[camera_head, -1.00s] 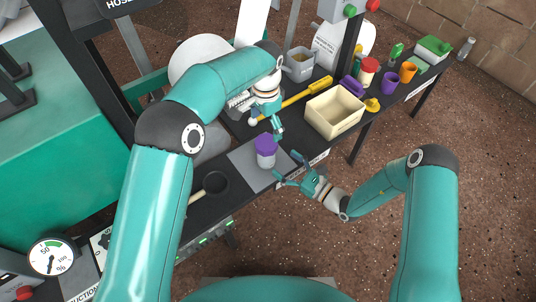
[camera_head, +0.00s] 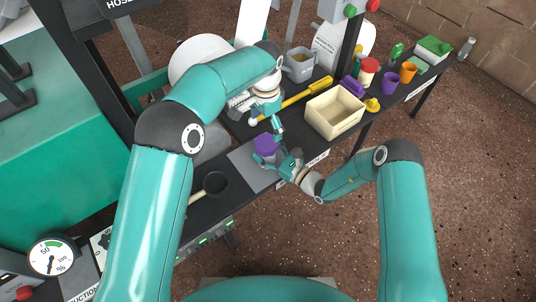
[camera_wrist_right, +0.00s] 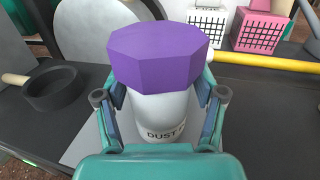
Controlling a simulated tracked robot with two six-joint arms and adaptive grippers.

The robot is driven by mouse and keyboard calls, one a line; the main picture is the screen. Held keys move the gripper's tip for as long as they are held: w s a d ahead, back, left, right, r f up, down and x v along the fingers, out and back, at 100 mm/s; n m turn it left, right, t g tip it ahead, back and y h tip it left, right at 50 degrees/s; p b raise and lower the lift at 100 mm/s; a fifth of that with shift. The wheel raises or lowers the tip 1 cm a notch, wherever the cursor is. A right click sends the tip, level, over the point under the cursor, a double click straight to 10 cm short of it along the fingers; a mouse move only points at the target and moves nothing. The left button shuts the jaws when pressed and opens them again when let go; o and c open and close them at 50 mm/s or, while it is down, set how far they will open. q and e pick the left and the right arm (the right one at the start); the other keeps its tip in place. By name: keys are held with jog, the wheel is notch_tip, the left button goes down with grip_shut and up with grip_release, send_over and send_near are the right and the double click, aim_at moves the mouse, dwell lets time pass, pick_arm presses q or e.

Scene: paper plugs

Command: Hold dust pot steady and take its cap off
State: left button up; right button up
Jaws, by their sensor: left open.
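The dust pot (camera_wrist_right: 160,112) is a white jar with a "DUST" label, standing upright on a grey mat (camera_head: 244,157). Its faceted purple cap (camera_wrist_right: 160,55) is on top; the cap also shows in the head view (camera_head: 266,144). My right gripper (camera_head: 278,160) is at the pot from the front right. In the wrist view its fingers (camera_wrist_right: 160,120) stand on either side of the white body below the cap, open, with narrow gaps seeming to remain. My left gripper (camera_head: 277,128) is open, pointing down just behind and above the cap, apart from it.
A black pan (camera_head: 215,186) lies left of the mat. A cream bin (camera_head: 334,112) stands to the right, with a yellow-handled tool (camera_head: 308,92) behind it. A grey jug (camera_head: 299,66) is farther back. Cups (camera_head: 390,84) and jars stand at the bench's far right.

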aim_at(266, 142)
grip_shut()
pick_arm(q)
jog(key=m, duration=0.4)
jog(key=shift+m, duration=0.4)
jog(key=m, duration=1.2)
jog(key=shift+m, duration=0.4)
jog(key=m, duration=0.4)
jog(key=shift+m, duration=0.3)
jog(key=shift+f, duration=4.05)
